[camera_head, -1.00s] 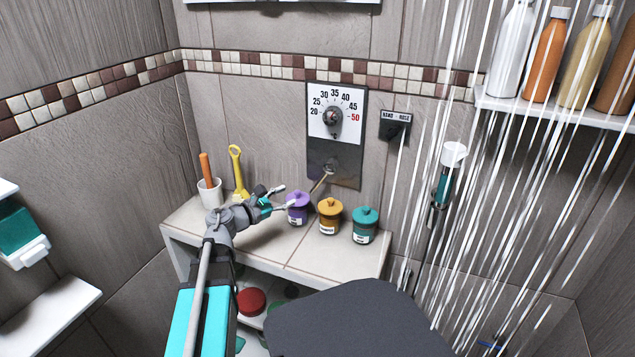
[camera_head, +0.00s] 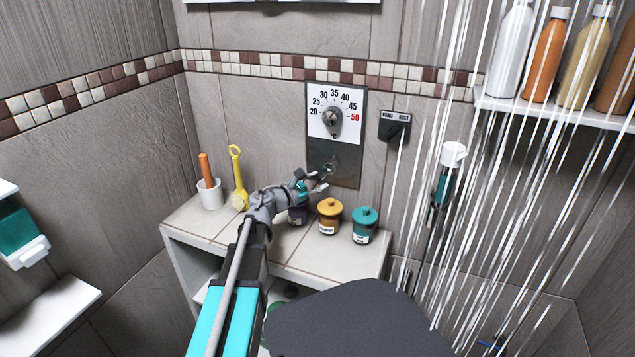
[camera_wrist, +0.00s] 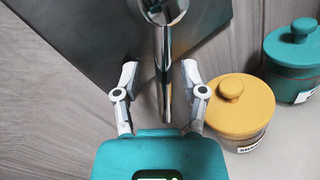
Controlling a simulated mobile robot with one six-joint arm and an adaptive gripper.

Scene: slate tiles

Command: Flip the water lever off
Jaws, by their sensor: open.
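The chrome water lever (camera_wrist: 167,70) sticks out from the dark lower part of the control plate (camera_head: 345,165) on the back wall. In the wrist view it runs down between the two fingers, with a finger on each side and a visible gap to both. My gripper (camera_head: 319,180) is open around the lever; it also shows in the wrist view (camera_wrist: 160,74). In the head view my gripper hides most of the lever. White streaks of water (camera_head: 490,200) fall on the right side.
Yellow (camera_head: 330,216) and teal (camera_head: 364,225) lidded jars stand on the tiled bench, right of my gripper. A purple jar (camera_head: 298,214) is partly hidden below it. The temperature dial (camera_head: 333,121) is above; a hand/hose switch (camera_head: 395,128) is to the right.

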